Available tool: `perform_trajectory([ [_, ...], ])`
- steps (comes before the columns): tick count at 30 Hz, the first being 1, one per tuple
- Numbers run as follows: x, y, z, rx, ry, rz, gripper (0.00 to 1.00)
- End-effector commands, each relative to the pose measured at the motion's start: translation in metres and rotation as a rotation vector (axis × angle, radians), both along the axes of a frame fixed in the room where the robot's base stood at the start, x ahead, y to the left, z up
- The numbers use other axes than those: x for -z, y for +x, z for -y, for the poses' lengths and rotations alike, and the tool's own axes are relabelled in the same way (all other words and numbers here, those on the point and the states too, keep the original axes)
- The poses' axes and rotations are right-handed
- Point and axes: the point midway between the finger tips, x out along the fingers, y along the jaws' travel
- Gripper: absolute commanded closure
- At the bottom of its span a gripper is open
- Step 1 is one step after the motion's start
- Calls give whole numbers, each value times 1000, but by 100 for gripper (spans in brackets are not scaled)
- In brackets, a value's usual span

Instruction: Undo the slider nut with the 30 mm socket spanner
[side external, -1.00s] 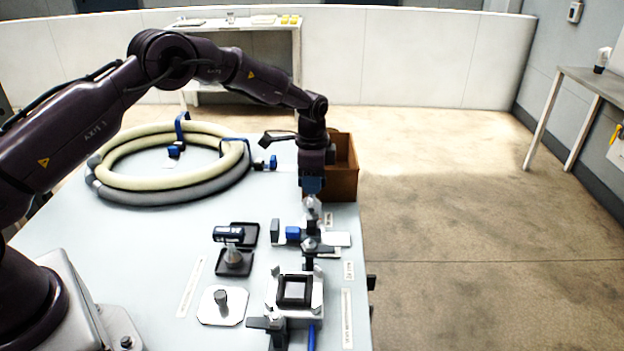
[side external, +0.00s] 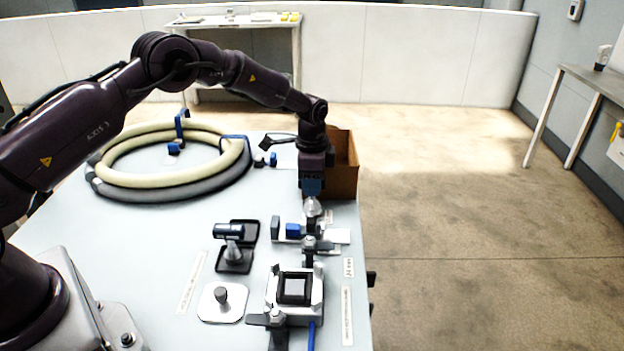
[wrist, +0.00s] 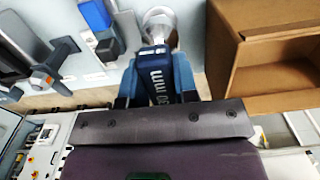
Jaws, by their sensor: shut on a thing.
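My gripper (side external: 312,190) points down above the slider fixture at the table's right side. In the wrist view its blue fingers (wrist: 155,90) are shut on the dark blue handle of the 30 mm socket spanner (wrist: 157,62), whose marking shows in part. The spanner's silver socket end (side external: 312,207) hangs below the fingers, over a dark upright part of the slider fixture (side external: 311,244). I cannot tell whether the socket touches it. The slider nut itself cannot be made out clearly.
A white plate with a peg (side external: 221,304) and a clamp block (side external: 295,290) lie nearer. An open cardboard box (side external: 345,165) stands close behind my gripper. A hose coil (side external: 110,187) lies back left.

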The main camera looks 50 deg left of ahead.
Motion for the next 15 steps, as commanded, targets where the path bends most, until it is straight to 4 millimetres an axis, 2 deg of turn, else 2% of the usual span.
perform_trajectory([
  [15,10,0,0,0,0,1,100],
])
